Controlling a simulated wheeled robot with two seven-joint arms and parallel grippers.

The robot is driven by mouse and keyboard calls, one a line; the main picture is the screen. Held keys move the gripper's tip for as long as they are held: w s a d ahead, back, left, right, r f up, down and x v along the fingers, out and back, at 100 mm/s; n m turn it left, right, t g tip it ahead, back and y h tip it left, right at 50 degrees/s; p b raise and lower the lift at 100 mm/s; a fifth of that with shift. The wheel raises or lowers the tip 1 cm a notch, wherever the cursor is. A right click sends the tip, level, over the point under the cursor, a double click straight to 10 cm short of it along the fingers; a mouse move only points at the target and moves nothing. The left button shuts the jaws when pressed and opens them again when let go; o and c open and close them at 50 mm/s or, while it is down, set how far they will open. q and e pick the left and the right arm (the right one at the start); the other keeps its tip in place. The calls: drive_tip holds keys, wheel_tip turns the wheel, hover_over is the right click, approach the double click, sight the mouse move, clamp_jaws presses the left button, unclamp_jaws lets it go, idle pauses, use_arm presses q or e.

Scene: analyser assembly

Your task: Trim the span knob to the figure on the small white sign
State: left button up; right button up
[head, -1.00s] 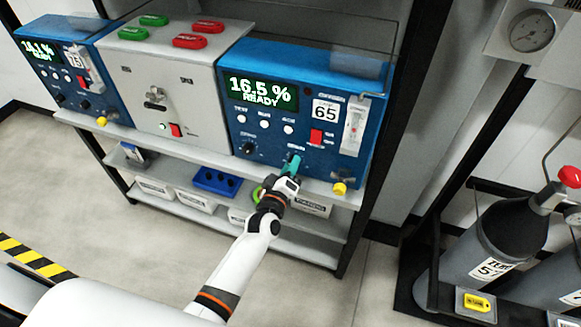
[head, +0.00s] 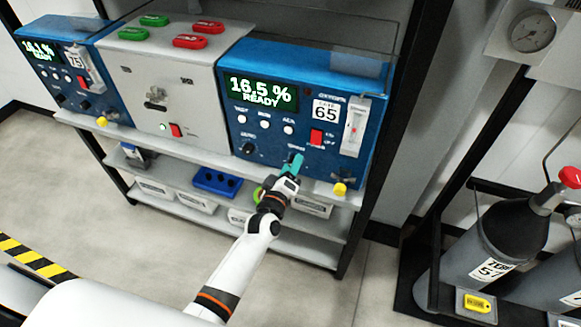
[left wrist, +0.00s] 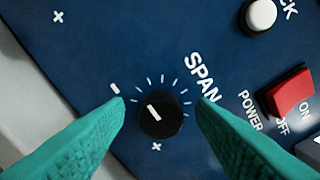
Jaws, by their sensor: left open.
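The black span knob (left wrist: 160,115) is on the blue front panel of the right analyser (head: 225,138), under the word SPAN. Its white pointer line slants to the upper left in the left wrist view, with tick marks around its upper side. My left gripper (head: 296,163) is at the panel, open, with one teal finger on either side of the knob; in the left wrist view the jaws (left wrist: 162,106) show a gap beside it. In the head view the gripper hides the knob. The display (head: 260,92) reads 16.5 % READY. A small white sign (head: 325,112) reads 65.
A red power switch (head: 316,137), white buttons and a yellow knob (head: 340,189) are near the gripper. A grey panel (head: 155,85) and another blue analyser (head: 60,75) stand to the left. Gas cylinders (head: 470,245) stand at the right, one labelled ZERO 57.

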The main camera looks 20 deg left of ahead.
use_arm(q)
drive_tip(key=s+b, duration=0.1)
drive_tip(key=s, duration=1.1)
drive_tip(key=shift+a, duration=0.2)
drive_tip(key=s+f+m+g+h, duration=0.1)
drive_tip(key=s+f+m+g, duration=0.45)
drive_tip(key=f, duration=0.95)
drive_tip(key=s+f+m+g, duration=0.25)
drive_tip(key=s+f, duration=0.55)
drive_tip(key=f, duration=0.6)
drive_tip(key=s+a+f+m+g, duration=0.2)
drive_tip(key=s+f+g, duration=0.1)
drive_tip(key=s, duration=0.5)
drive_tip(key=s+a+f+m+g+y, duration=0.1)
drive_tip(key=s+a+f+g, duration=0.1)
drive_tip(key=s+f, duration=0.4)
drive_tip(key=s+a+f+m+g, duration=0.1)
drive_tip(key=s+f+g, duration=0.3)
drive_tip(key=s, duration=0.7)
drive_tip(key=shift+s+a+f+m+y, duration=0.3)
drive_tip(key=shift+s+a+f+m, duration=0.1)
drive_tip(key=shift+f+m, duration=0.35)
drive_tip(key=shift+w, duration=0.1)
idle(0.4)
